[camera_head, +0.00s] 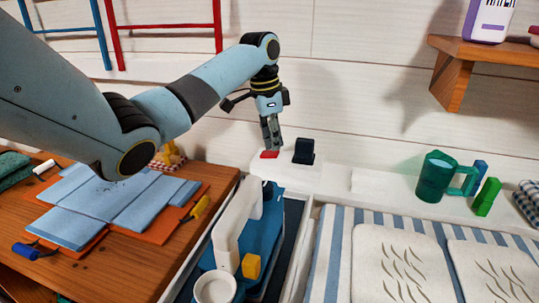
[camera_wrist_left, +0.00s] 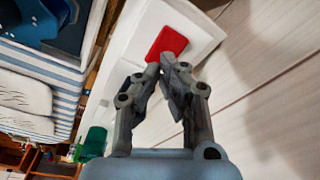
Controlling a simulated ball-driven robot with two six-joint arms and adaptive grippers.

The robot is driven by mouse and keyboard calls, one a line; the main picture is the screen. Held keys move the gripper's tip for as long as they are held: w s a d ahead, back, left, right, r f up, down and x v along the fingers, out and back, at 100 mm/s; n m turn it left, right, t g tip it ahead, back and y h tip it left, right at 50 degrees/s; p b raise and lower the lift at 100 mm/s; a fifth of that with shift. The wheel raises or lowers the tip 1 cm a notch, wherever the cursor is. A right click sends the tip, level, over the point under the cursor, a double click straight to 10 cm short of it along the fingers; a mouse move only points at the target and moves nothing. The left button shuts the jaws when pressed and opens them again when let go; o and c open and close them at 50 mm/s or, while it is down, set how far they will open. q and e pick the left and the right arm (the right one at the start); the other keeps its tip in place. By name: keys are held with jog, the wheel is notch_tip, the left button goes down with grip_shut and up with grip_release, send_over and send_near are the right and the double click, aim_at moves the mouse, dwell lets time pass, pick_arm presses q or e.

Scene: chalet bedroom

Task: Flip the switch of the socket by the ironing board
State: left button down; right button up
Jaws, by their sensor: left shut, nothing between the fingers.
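The red switch (camera_head: 269,154) sits on a white socket block on the ledge along the wall. It also shows in the left wrist view (camera_wrist_left: 166,44), on its white plate (camera_wrist_left: 199,36). My left gripper (camera_head: 271,147) is shut and empty, pointing down at the switch. In the left wrist view the closed fingertips (camera_wrist_left: 166,63) are at the near edge of the red switch; I cannot tell whether they touch it. A black plug-like piece (camera_head: 304,151) stands just right of the switch. A blue-and-white striped padded surface (camera_head: 331,255), possibly the ironing board, lies at lower right. My right gripper is not in view.
A blue bin-like item with a white handle (camera_head: 226,232) stands below the ledge. A wooden table (camera_head: 110,265) with folded blue cloth is at left. A green mug (camera_head: 433,178) stands on the ledge at right, under a wooden shelf (camera_head: 486,50).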

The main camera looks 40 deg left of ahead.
aim_at(274, 153)
pick_arm(q)
jog(key=shift+s+f, duration=0.1)
jog(key=shift+f, duration=0.55)
notch_tip(274, 153, up, 7)
jog(key=p, duration=0.8)
jog(key=shift+r, duration=0.1)
dwell(0.5)
